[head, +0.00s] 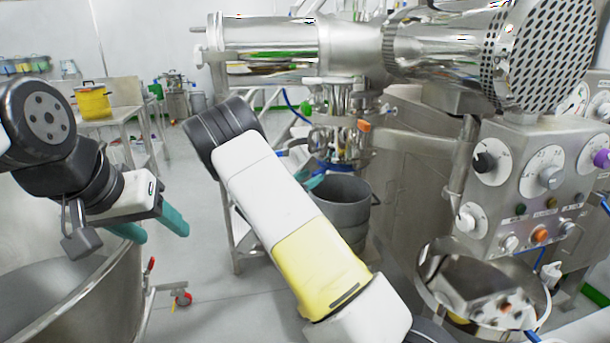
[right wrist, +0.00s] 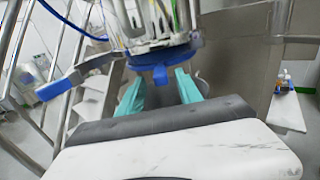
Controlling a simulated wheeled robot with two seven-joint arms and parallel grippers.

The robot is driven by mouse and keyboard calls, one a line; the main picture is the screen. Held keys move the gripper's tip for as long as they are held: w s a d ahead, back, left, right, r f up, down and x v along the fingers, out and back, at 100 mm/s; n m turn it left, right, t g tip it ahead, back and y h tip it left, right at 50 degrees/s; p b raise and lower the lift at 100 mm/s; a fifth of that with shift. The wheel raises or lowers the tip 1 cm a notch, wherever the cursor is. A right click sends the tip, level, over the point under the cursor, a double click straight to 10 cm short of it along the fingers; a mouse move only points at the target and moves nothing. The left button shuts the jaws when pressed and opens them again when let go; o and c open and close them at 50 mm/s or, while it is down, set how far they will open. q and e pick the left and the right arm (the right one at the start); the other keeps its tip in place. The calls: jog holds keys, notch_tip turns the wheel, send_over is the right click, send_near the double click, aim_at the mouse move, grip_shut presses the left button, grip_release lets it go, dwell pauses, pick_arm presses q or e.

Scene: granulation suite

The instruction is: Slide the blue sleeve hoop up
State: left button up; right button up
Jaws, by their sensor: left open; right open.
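The blue sleeve hoop (right wrist: 180,53) is a ring around the lower end of a steel outlet in the right wrist view, with a small blue tab (right wrist: 160,75) at its front. In the head view the hoop (head: 345,166) shows as a thin blue band above a grey drum. My right gripper (right wrist: 161,88) is open, its two teal fingers just below the hoop, one on each side of the tab. I cannot tell whether they touch it. In the head view my right arm hides most of this gripper. My left gripper (head: 152,228) is open and empty at the left.
The grey drum (head: 345,205) stands below the outlet. A control panel (head: 545,190) with knobs is at the right, above a round steel vessel (head: 540,310). A large steel bowl (head: 90,300) is below my left gripper. A blue-ended lever (right wrist: 60,88) sticks out left of the hoop.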

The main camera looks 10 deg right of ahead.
jog(key=shift+v, duration=1.7)
